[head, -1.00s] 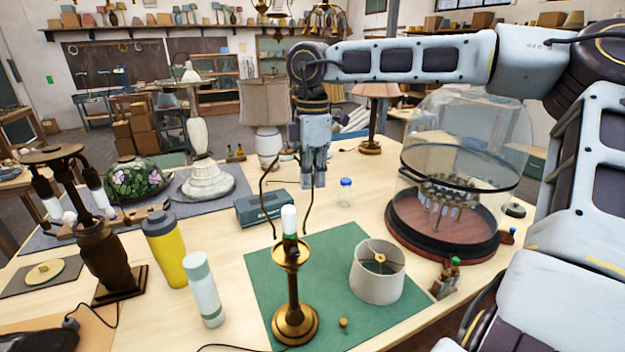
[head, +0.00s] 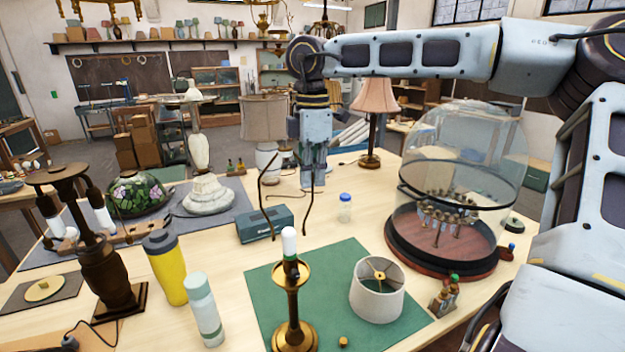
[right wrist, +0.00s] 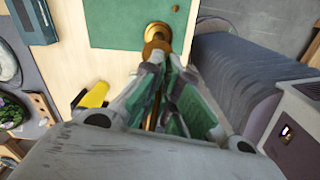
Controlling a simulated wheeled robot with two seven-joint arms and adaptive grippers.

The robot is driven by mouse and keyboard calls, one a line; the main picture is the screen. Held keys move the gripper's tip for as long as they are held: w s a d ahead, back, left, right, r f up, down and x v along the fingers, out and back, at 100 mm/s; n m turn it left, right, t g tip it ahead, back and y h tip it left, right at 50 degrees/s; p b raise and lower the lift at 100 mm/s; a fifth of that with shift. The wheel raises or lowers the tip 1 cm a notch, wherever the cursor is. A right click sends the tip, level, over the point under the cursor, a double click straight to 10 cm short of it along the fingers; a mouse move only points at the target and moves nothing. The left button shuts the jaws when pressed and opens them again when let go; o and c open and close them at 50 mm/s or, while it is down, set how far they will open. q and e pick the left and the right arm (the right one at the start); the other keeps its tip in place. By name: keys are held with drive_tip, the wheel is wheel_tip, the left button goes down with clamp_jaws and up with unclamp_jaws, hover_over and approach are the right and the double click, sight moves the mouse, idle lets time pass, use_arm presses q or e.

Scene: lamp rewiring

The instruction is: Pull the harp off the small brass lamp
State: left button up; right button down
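The small brass lamp (head: 292,305) stands upright on the green mat (head: 330,262), with a white candle-like socket (head: 289,241) on top. It also shows beyond my fingers in the right wrist view (right wrist: 157,32). The harp (head: 264,190) is a thin dark wire loop with its two lower ends about level with the socket's top, apart from the brass collar. My right gripper (head: 313,180) is above the lamp, its fingers close together, shut on the upper harp. The grip itself is partly hidden. My left gripper is not in view.
A cream drum shade (head: 377,290) and a small brass knob (head: 343,341) are on the mat. A glass dome (head: 455,170) stands right, a yellow bottle (head: 166,268) and a pale bottle (head: 204,310) left. A teal box (head: 264,224) lies behind the lamp.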

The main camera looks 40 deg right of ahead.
drive_tip(key=shift+r, duration=3.15)
